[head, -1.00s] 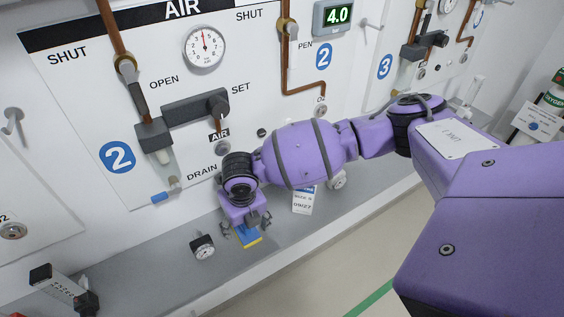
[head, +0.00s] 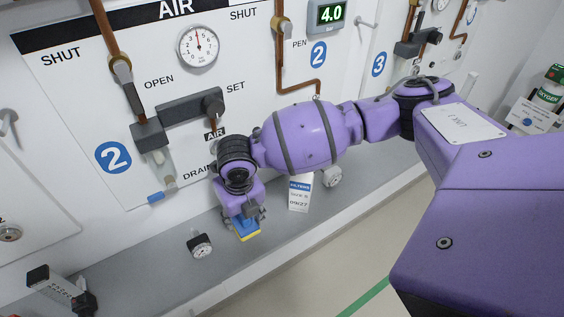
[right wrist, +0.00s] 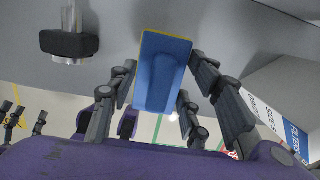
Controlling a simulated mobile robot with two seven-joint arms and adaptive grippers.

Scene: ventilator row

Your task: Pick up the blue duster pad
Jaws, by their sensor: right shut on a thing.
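The blue duster pad (head: 246,230) has a yellow edge and is at the grey shelf below the white air panel. My right gripper (head: 245,218) reaches down over it and is shut on it. In the right wrist view the pad (right wrist: 161,75) lies between the fingers, with its blue raised back toward the camera and a thin yellow rim. I cannot tell whether the pad touches the shelf or hangs just above it. My left gripper is not in view.
A blue-tipped drain tube (head: 156,197) hangs on the panel. The shelf's front edge borders the floor.

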